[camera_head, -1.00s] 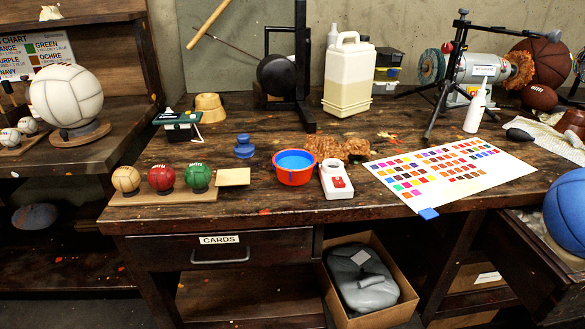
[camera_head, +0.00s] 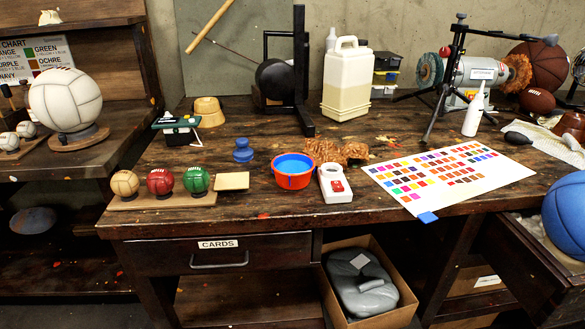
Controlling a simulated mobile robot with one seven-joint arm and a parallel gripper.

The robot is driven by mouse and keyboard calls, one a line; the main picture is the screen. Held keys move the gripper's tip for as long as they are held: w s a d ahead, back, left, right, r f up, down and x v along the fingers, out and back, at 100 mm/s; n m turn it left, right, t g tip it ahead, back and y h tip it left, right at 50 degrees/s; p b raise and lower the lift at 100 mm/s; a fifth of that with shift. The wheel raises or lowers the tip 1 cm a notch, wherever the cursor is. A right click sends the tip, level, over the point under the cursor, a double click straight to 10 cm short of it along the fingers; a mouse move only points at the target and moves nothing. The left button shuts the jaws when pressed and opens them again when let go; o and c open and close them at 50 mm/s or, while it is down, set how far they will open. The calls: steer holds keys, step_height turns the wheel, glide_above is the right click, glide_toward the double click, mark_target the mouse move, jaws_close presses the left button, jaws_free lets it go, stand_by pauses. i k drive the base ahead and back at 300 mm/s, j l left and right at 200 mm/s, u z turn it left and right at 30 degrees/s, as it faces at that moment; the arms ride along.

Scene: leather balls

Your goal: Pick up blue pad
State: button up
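Two small blue things could be the blue pad. One is a round blue piece with a knob on top (camera_head: 243,151), standing on the workbench (camera_head: 370,212) left of the orange bowl. The other is a flat blue piece (camera_head: 428,217) at the front corner of the colour chart (camera_head: 450,177), by the bench's front edge. I cannot tell which one is the pad. Both are in plain sight with nothing on top of them. My gripper is not in view.
An orange bowl of blue liquid (camera_head: 294,171), a white device (camera_head: 335,184) and brown sponges (camera_head: 340,151) sit mid-bench. Three small balls on a board (camera_head: 160,184) stand at the front left. A black stand (camera_head: 303,75) and a tripod (camera_head: 445,85) rise behind.

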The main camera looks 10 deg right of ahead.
mark_target(243, 154)
steer(key=i+j+z, duration=0.25)
steer(key=j+z, duration=0.2)
steer(key=i+j+z, duration=0.25)
steer(key=i+j, duration=0.1)
steer(key=i, duration=0.7)
